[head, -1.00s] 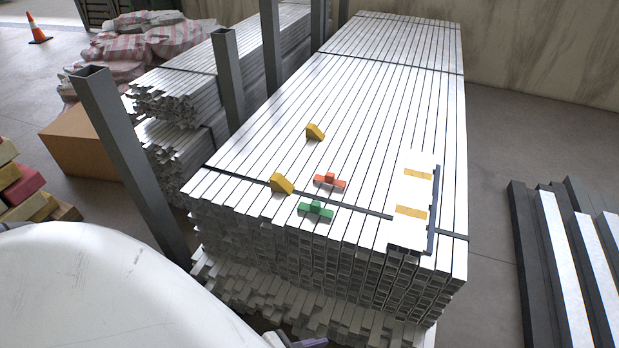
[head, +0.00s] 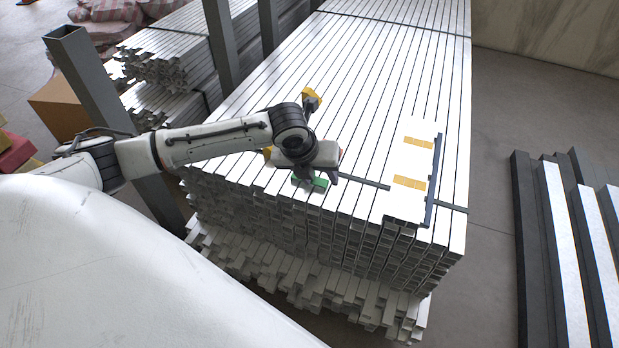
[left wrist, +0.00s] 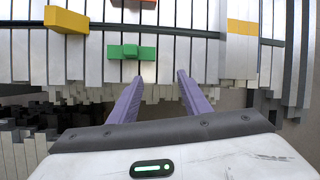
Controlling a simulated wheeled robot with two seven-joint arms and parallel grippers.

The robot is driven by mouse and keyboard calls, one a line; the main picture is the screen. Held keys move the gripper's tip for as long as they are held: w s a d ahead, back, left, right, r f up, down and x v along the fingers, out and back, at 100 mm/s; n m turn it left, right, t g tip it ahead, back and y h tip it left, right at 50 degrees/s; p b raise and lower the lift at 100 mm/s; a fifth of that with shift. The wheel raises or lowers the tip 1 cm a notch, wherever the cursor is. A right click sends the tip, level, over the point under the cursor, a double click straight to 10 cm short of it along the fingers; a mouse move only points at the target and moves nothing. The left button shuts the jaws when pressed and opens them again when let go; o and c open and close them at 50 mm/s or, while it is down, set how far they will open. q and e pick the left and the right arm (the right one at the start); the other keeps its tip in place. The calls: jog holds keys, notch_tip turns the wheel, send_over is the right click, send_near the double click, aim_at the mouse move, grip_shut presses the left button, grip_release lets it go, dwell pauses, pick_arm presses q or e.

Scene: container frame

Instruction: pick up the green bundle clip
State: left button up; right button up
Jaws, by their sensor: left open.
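The green bundle clip (head: 321,183) lies on top of the stacked metal profiles near their front end. My left gripper (head: 318,181) is over it in the head view and hides part of it. In the left wrist view the green clip (left wrist: 131,53) shows whole, a flat bar with a raised block in the middle. The two purple fingers of the left gripper (left wrist: 160,76) are apart with nothing between them. The clip is beyond the fingertips and left of the middle of the gap. My right gripper is not in view.
A yellow wedge (left wrist: 67,20) and an orange-red clip (left wrist: 133,3) lie near the green clip. Grey posts (head: 218,50) stand left of the stack.

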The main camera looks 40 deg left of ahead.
pick_arm(q)
jog(key=w+a+r+m+y, duration=0.1)
jog(key=a+r+m, duration=0.15)
jog(key=a, duration=0.25)
jog(key=b, duration=0.2)
send_near(320, 182)
jog(key=shift+g, duration=0.3)
jog(key=shift+w+a+f, duration=0.45)
jog(key=shift+a+f, duration=0.15)
jog(key=shift+f, duration=0.25)
jog(key=shift+w+a+f, duration=0.45)
jog(key=shift+a+f, duration=0.15)
jog(key=shift+f, duration=0.2)
jog(key=shift+w+a+f, duration=0.5)
jog(key=shift+a+f, duration=0.1)
jog(key=shift+f, duration=0.25)
grip_shut()
